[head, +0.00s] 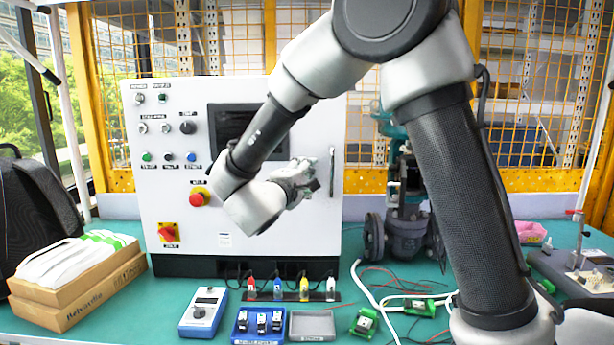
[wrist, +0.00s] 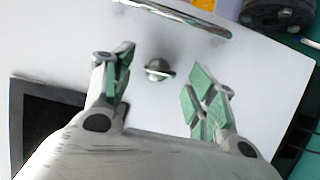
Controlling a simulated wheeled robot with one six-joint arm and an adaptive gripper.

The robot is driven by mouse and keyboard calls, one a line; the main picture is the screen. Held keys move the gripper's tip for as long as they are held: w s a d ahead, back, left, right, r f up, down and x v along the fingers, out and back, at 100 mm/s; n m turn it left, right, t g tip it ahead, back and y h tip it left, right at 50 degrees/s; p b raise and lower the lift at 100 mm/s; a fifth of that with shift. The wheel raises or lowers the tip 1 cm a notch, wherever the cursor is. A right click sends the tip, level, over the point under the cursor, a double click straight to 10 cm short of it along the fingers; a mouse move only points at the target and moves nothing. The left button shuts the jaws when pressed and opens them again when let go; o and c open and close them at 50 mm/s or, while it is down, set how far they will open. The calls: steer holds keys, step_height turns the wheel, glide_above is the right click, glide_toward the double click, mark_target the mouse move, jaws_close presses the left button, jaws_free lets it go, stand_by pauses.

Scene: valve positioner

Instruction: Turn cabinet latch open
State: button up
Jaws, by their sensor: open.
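A small round metallic latch knob (wrist: 158,70) sits on the white cabinet door in the wrist view. It lies between the two green-padded fingers of my gripper (wrist: 163,78), with a gap on both sides. My gripper (head: 300,178) is open and empty, close to the front of the white cabinet (head: 235,215) in the head view. The latch cannot be made out in the head view, where my gripper and arm cover part of the door. The way the latch is turned is too blurred to tell.
A vertical bar handle (head: 332,172) stands on the door's right side, also showing in the wrist view (wrist: 185,15). A dark screen (head: 230,128) is left of my gripper. A valve body (head: 405,230) stands right of the cabinet. Trays and cables lie on the green bench.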

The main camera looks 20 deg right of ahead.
steer(key=shift+w+d, duration=0.3)
steer(key=shift+w, duration=0.1)
steer(key=c, duration=1)
